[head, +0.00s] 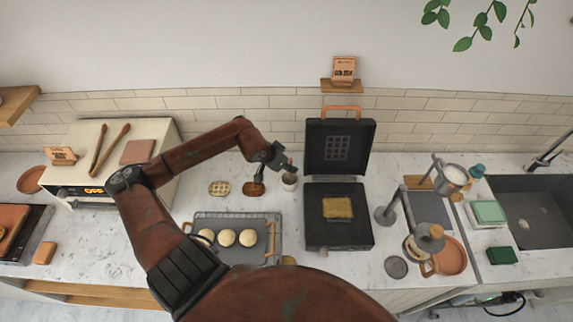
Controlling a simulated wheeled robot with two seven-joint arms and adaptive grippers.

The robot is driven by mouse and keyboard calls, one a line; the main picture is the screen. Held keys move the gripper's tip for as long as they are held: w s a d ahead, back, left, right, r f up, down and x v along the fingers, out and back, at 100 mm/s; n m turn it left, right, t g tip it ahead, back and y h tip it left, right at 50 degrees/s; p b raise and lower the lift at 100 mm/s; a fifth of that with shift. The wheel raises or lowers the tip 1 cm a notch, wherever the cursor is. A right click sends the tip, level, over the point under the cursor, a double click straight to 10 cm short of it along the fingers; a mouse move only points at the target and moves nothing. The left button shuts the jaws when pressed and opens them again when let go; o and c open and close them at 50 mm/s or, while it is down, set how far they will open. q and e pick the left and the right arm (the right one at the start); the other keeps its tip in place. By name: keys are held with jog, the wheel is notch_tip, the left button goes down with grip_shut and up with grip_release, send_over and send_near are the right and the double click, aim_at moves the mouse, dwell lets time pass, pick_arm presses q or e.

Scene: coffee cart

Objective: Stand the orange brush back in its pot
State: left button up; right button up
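My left arm reaches in from the left in the head view, and its gripper (288,166) is above the back counter, beside the waffle iron. A small pale pot (289,182) stands just under the fingertips. A small orange-brown patch shows at the fingertips, but it is too small to tell whether it is the orange brush. I cannot make out the brush clearly anywhere else. Whether the fingers are open or shut does not show. My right gripper is not in view.
The open waffle iron (319,228) stands right of the pot with a golden piece (337,207) on it. A brown item (254,189) and a tan waffle-like item (219,188) lie left. A tray (230,218) with pale rounds is in front.

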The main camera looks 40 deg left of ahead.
pick_arm(q)
jog(key=v, duration=1.2)
dwell(0.8)
